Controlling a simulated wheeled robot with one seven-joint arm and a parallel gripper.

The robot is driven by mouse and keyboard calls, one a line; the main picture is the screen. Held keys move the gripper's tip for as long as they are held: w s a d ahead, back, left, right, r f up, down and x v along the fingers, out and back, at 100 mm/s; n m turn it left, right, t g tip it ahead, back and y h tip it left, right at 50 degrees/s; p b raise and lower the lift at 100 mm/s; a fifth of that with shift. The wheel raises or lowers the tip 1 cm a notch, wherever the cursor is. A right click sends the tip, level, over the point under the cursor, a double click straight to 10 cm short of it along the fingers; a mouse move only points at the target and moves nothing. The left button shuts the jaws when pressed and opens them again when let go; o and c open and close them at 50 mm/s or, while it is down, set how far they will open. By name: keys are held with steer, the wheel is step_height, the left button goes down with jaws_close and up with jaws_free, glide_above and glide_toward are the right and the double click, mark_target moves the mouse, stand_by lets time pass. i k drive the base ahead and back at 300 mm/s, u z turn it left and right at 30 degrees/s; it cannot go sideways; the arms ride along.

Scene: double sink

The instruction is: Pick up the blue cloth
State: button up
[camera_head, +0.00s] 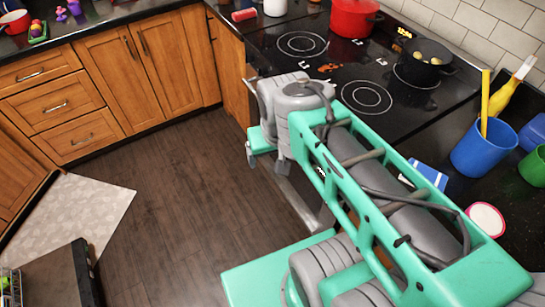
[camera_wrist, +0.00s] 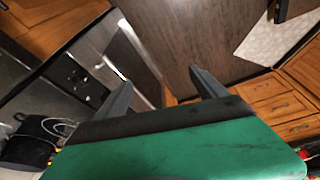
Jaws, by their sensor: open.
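A flat blue and white piece (camera_head: 428,173), which may be the blue cloth, lies on the dark counter at the right in the head view. My arm hides part of it, so I cannot tell its full shape. My gripper (camera_wrist: 160,77) shows in the wrist view with its two dark fingers spread apart and nothing between them. In the head view my arm's far end is in front of the stove, well to the left of the blue and white piece. No blue cloth shows in the wrist view.
The stove (camera_head: 366,97) holds a red pot (camera_head: 353,17) and a black pan (camera_head: 427,62). A blue cup (camera_head: 482,148) with a yellow utensil, a green cup (camera_head: 534,167) and a small white-and-red round item (camera_head: 486,219) stand at the right. The wooden floor (camera_head: 190,200) is clear.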

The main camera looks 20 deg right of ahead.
mark_target(438, 179)
steer(key=z, duration=0.05)
steer(key=k, duration=0.5)
steer(key=u, duration=1.65)
steer(key=i, duration=0.55)
steer(key=z, duration=3.7)
steer(key=i, duration=0.5)
steer(key=z, duration=0.1)
steer(key=k, duration=0.5)
steer(key=z, duration=0.75)
steer(key=i, duration=0.25)
steer(key=u, duration=0.15)
